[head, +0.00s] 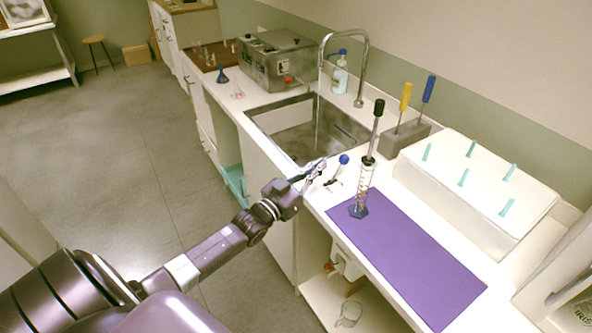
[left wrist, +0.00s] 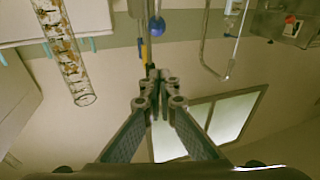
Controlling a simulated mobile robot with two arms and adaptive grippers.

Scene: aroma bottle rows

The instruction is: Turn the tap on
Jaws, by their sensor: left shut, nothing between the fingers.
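The tap (head: 364,72) is a tall metal gooseneck behind the sink (head: 300,128), its spout over the basin. A thin pale vertical streak below the spout looks like running water. A lever with a blue ball knob (head: 343,158) stands on the counter by the sink's front right corner. In the left wrist view, the knob (left wrist: 156,26) shows just past the fingertips, and the tap's curved pipe (left wrist: 205,60) to the right. My left gripper (head: 320,168) is shut and empty, close beside the knob; I cannot tell whether they touch. My right gripper is not in view.
A glass cylinder (head: 362,190) stands on the purple mat (head: 425,265), right of my left gripper. Yellow and blue tools (head: 405,97) stand in a grey block. A white box with teal pegs (head: 475,185) is at the right.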

